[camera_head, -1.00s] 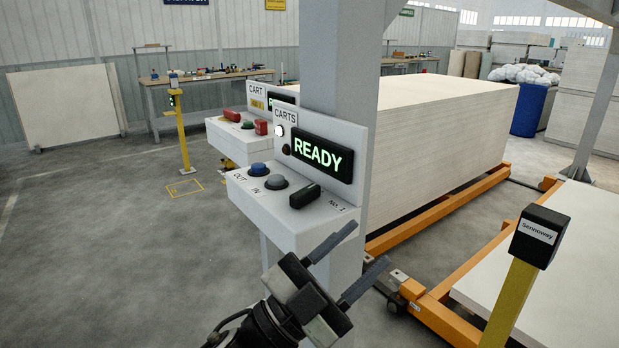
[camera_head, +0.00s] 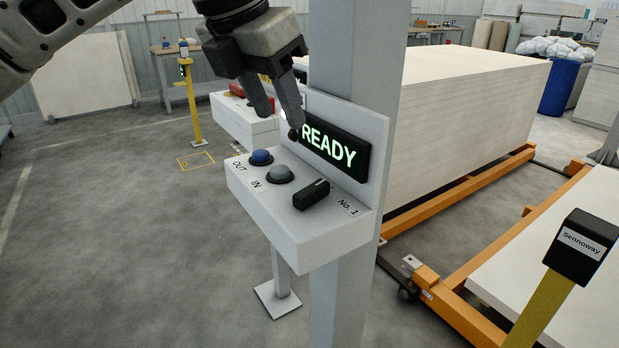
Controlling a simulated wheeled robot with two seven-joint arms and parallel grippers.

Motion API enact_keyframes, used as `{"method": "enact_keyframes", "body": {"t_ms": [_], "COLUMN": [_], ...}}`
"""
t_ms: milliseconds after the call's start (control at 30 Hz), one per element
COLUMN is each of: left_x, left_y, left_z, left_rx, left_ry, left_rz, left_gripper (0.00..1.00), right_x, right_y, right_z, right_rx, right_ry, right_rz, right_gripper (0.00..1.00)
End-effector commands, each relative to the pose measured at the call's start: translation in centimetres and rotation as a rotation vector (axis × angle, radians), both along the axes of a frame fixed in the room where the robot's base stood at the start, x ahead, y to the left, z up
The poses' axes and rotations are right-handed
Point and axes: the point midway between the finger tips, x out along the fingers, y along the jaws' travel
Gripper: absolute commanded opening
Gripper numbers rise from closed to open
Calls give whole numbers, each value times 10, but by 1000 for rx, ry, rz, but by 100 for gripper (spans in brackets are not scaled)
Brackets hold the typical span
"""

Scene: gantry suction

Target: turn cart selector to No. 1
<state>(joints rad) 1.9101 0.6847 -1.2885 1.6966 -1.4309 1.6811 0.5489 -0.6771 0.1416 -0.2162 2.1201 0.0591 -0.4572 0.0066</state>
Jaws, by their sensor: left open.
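The cart selector (camera_head: 311,195) is a black bar knob on the sloped top of a white control box (camera_head: 285,235). Its long axis runs toward the upper right, and the label "No. 1" (camera_head: 348,206) is to its right. A blue button (camera_head: 261,157) marked OUT and a grey button (camera_head: 280,174) marked IN are left of it. A display (camera_head: 335,150) behind reads READY in green. My left gripper (camera_head: 283,118) comes from the upper left, open and empty, fingers pointing down above and behind the buttons, apart from the selector. My right gripper is not in view.
A second control box (camera_head: 238,118) with red buttons stands behind to the left. A grey post (camera_head: 352,60) rises behind the panel. A black Sennoway box (camera_head: 581,245) on a yellow post stands at right. Orange cart rails (camera_head: 455,195) carry a board stack.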

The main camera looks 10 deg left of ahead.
Motion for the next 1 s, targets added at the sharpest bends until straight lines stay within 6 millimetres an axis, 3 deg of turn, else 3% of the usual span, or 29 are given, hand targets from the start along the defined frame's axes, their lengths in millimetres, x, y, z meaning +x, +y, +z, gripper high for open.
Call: {"method": "enact_keyframes", "body": {"t_ms": [167, 700, 1000], "left_x": [7, 43, 52], "left_y": [-1, -23, -28], "left_z": [-16, -118, -143], "left_rx": [10, 6, 6], "left_ry": [-2, -1, -4], "left_rz": [8, 4, 4], "left_gripper": [44, 44, 44], "right_x": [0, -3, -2], "right_y": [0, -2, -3], "right_z": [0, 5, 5], "right_rx": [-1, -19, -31], "right_ry": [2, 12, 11], "right_rz": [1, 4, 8], "right_gripper": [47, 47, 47]}}
